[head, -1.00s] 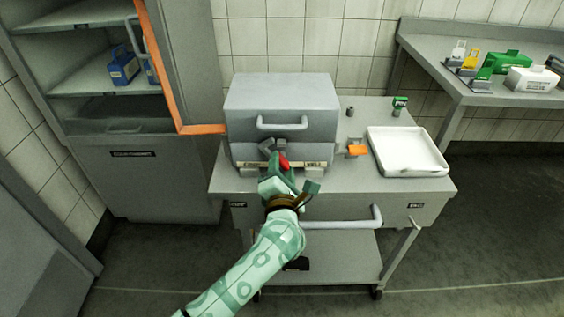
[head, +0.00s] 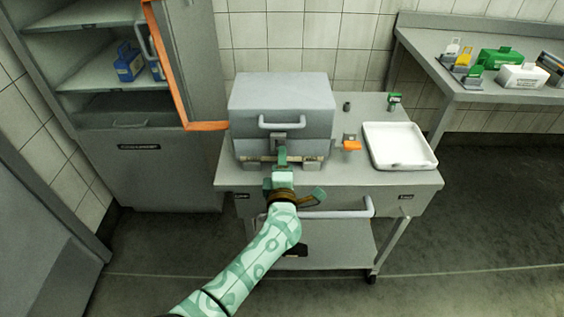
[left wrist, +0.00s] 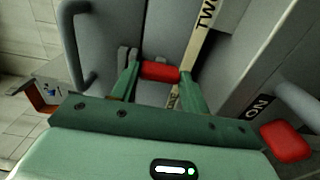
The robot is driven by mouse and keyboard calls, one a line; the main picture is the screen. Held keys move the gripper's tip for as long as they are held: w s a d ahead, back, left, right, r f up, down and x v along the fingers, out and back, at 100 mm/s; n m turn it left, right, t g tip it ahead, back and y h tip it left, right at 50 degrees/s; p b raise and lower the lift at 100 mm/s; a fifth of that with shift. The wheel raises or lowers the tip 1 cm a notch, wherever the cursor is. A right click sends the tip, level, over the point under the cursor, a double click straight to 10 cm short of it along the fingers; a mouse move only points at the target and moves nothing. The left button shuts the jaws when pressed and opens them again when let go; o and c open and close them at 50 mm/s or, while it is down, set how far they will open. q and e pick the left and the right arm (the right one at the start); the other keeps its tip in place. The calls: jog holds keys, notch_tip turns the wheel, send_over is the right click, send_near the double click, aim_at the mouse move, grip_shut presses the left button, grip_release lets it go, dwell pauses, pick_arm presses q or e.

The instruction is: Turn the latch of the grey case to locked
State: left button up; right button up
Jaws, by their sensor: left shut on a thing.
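The grey case (head: 282,100) stands closed on the trolley, with a grey bar handle (head: 282,124) on its front. Its latch (head: 292,138) is a grey part low on the front, mostly behind my gripper in the head view. My left gripper (head: 282,158) is at the front of the case. In the left wrist view its green fingers (left wrist: 160,78) are shut on the latch's red grip (left wrist: 160,71). A pale lettered strip (left wrist: 199,38) runs beside it; only part of the lettering is readable. My right gripper is out of view.
A white tray (head: 399,164), an orange-topped item (head: 351,146) and a green item (head: 394,99) are on the trolley (head: 350,184) right of the case. An orange-edged cabinet door (head: 172,85) stands open at left. Another red piece (left wrist: 287,142) shows in the left wrist view; I cannot tell what it belongs to.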

pick_arm(q)
jog(key=shift+f, duration=0.15)
jog(key=o, duration=1)
